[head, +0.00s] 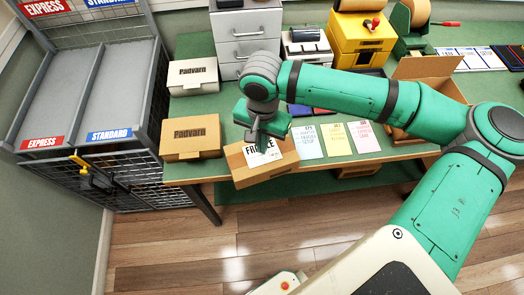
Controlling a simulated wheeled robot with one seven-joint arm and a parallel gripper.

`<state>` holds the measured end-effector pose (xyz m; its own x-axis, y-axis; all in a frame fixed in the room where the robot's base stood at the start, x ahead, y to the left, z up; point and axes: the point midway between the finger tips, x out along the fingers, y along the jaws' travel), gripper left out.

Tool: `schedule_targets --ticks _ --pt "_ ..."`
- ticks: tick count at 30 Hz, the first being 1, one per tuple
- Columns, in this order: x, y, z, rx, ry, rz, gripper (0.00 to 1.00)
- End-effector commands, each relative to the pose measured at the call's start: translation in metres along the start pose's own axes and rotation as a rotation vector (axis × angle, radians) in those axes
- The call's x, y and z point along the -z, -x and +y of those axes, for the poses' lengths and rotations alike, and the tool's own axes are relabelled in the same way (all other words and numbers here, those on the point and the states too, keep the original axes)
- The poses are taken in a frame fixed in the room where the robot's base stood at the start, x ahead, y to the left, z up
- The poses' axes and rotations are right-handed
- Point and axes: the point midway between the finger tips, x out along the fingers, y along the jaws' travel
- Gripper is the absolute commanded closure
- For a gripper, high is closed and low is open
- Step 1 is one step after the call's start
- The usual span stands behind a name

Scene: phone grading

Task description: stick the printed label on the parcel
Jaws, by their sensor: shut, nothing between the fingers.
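A brown cardboard parcel (262,179) sits at the table's front edge, turned at an angle, its near corner reaching past the edge. A white label (277,153) with black lettering, partly hidden, lies on the parcel's top; it looks flat there, though I cannot tell how firmly it is stuck. My gripper (262,149) points down over the label, shut and empty. Its fingertips are at or just above the label, and contact cannot be made out. The gripper covers the middle of the lettering.
A closed brown Padvarn box (192,148) stands left of the parcel, a white Padvarn box (193,87) behind it. Printed cards (336,140) lie to the right. An open carton (428,68) is partly behind my arm. A wire rack (126,176) with two chutes stands left.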

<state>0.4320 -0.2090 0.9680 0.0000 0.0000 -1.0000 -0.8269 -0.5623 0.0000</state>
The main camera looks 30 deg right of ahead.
Motion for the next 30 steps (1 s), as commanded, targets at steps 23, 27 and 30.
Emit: schedule_targets --ticks 23,27,30 --pt "0.000 -0.006 0.000 0.000 0.000 -0.001 1.00" --pt "0.000 -0.008 0.000 0.000 0.000 0.000 1.00" --pt "0.000 -0.010 0.000 0.000 0.000 0.000 1.00"
